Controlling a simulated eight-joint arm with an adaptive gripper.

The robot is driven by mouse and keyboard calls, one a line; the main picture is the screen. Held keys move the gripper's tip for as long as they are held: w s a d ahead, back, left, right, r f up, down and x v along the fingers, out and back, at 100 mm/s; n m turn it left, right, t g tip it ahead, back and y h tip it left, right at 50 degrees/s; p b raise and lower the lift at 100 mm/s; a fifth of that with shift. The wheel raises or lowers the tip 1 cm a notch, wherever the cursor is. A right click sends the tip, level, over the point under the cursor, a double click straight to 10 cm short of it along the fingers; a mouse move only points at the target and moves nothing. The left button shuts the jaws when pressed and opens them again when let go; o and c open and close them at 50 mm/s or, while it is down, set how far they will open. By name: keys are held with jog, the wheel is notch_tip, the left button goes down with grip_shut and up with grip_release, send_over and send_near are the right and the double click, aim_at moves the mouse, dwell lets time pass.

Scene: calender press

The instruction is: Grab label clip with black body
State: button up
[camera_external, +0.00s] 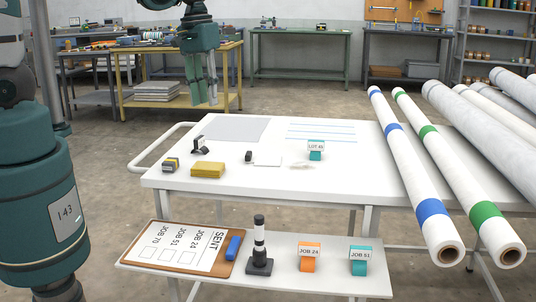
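A small clip with a dark body and a pale label (199,146) stands on the white table, left of its middle. It is small in view and its label text cannot be read. My gripper (205,102) hangs in the air, pointing down, and shows above and behind this clip in the picture. Its two pale fingers have a narrow gap with nothing seen between them. Other label clips are a teal one marked LOT 45 (316,155) on the table, and an orange JOB 24 clip (308,264) and a teal JOB 51 clip (358,267) on the lower shelf.
The shelf below holds a clipboard (150,258) and a black-and-white stamp-like post (259,245). Long rolls (410,165) lie at right.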

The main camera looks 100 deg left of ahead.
aim_at(199, 137)
jog(key=s+a+f+n, duration=0.1)
jog(key=s+a+f, duration=0.1)
jog(key=a+f, duration=0.1)
jog(key=s+a+f+n+h, duration=0.1)
jog(key=s+a+f, duration=0.1)
jog(key=a+f, duration=0.1)
jog(key=s+a+f+n+g, duration=0.1)
jog(key=s+a+f+n, duration=0.1)
jog(key=a, duration=0.1)
jog(key=shift+a+f+h+b, duration=0.3)
jog(key=shift+f+b, duration=0.05)
jog(key=shift+f, duration=0.05)
jog(key=shift+d+f+b, duration=0.2)
jog(key=shift+f+b, duration=0.1)
jog(key=shift+f, duration=1)
jog(key=shift+w+d+f+b, duration=0.15)
jog(key=shift+f+b, duration=0.15)
jog(key=shift+f, duration=0.55)
jog(key=shift+s+d+f+b, duration=0.15)
jog(key=shift+f+b, duration=0.1)
jog(key=shift+f, duration=0.65)
jog(key=shift+w+d+f+b, duration=0.15)
jog(key=shift+f+b, duration=0.15)
jog(key=shift+f, duration=0.55)
jog(key=c, duration=0.9)
